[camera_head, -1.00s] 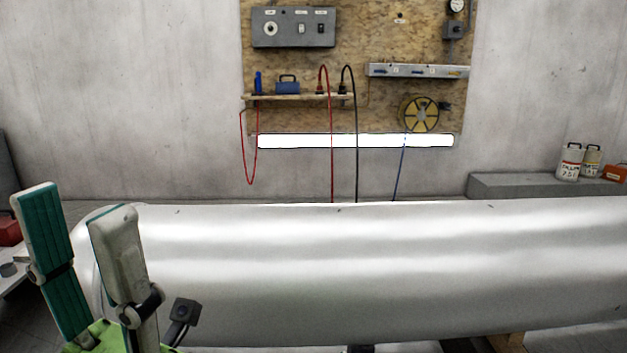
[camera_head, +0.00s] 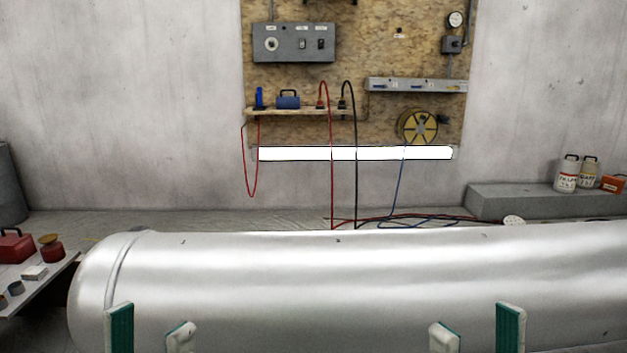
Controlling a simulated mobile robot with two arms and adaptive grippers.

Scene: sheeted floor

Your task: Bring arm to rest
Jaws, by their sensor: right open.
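My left gripper (camera_head: 150,330) shows at the bottom left of the head view. Only its two upright fingertips, with teal pads, are in the picture. They stand apart with nothing between them. My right gripper (camera_head: 478,330) shows in the same way at the bottom right, open and empty. The rest of both arms is below the picture edge. Both pairs of fingertips appear in front of a large silver cylinder (camera_head: 330,275) that lies across the view. I see no contact with it.
A shelf (camera_head: 35,291) at the left holds a red box (camera_head: 16,246) and small items. Behind the cylinder are cables on the floor, a wall board (camera_head: 375,60), and a grey ledge (camera_head: 510,201) with white canisters (camera_head: 567,174).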

